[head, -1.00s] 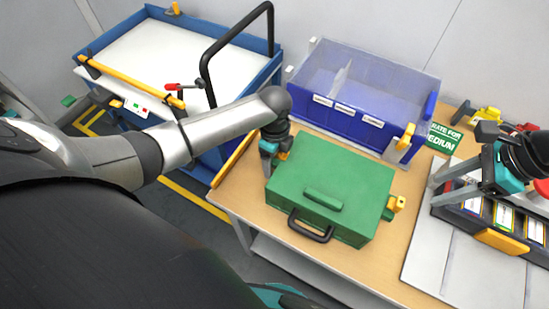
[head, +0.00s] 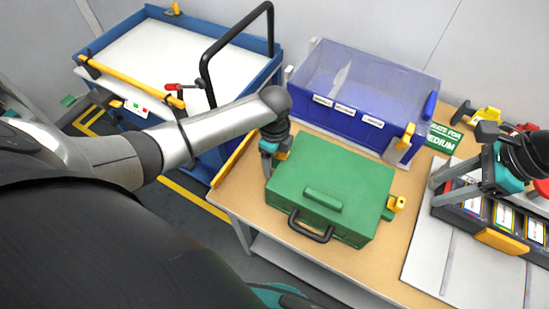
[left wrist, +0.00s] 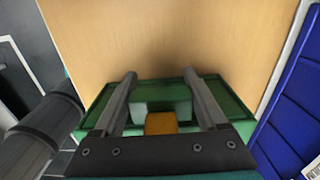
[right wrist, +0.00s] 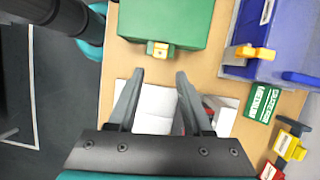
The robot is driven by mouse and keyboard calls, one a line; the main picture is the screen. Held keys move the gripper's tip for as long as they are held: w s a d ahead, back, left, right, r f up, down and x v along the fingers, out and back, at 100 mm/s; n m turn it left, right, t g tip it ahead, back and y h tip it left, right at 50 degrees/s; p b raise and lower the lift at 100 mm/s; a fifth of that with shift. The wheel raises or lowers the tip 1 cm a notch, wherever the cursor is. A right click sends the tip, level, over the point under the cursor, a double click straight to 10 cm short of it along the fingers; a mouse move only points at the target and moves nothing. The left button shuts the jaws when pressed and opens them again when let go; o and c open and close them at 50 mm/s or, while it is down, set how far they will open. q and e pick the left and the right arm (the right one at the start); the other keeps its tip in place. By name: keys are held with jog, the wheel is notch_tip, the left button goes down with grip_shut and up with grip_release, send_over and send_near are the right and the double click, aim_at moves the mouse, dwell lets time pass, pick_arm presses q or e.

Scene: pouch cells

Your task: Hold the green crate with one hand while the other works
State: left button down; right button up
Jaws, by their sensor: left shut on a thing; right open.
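The green crate (head: 335,180) sits closed on the wooden table, with a dark handle (head: 310,226) on its front and a yellow latch (head: 396,204) at its right end. My left gripper (head: 267,160) is at the crate's left end. In the left wrist view its fingers (left wrist: 160,76) are shut on a green block of the crate (left wrist: 160,106), above a yellow latch (left wrist: 161,124). My right gripper (head: 434,193) is open and empty, to the right of the crate. In the right wrist view its fingers (right wrist: 157,76) are apart, with the crate (right wrist: 165,20) beyond them.
A blue bin (head: 345,121) with clear upper walls stands behind the crate. A dark tray with several labelled slots (head: 500,241) lies at the right on a pale board (head: 425,262). A green sign (head: 443,138) lies by the bin. A blue-edged cart (head: 150,55) stands at the back left.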

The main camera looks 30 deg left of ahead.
jog(key=shift+c, duration=0.2)
jog(key=c, duration=0.6)
jog(key=shift+d+f, duration=0.1)
jog(key=shift+d, duration=0.05)
grip_shut()
jog(key=d+f+y, duration=0.2)
jog(key=d+y, duration=0.3)
jog(key=d, duration=0.5)
jog(key=shift+s+d+m, duration=0.3)
jog(key=shift+s, duration=0.1)
